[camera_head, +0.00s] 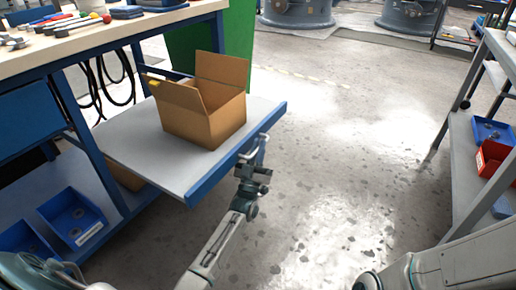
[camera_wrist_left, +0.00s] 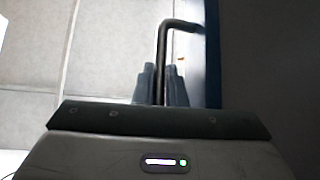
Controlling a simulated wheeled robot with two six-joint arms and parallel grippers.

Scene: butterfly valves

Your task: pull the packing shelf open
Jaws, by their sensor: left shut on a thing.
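The packing shelf (camera_head: 150,150) is a grey board with a blue front edge, and it sticks out from under the workbench at the left. A metal bar handle (camera_head: 251,153) is fixed to its blue edge; it also shows in the left wrist view (camera_wrist_left: 163,45). My left gripper (camera_head: 259,162) is at the handle, with its fingers (camera_wrist_left: 160,85) shut on the bar. An open cardboard box (camera_head: 205,110) stands on the shelf. My right arm shows at the lower right, but its gripper cannot be made out.
The workbench top (camera_head: 75,45) holds tools at the upper left. Blue bins (camera_head: 72,218) sit on the bench's lower shelf. A grey rack (camera_head: 470,165) with blue and red bins stands at the right. The floor between is clear.

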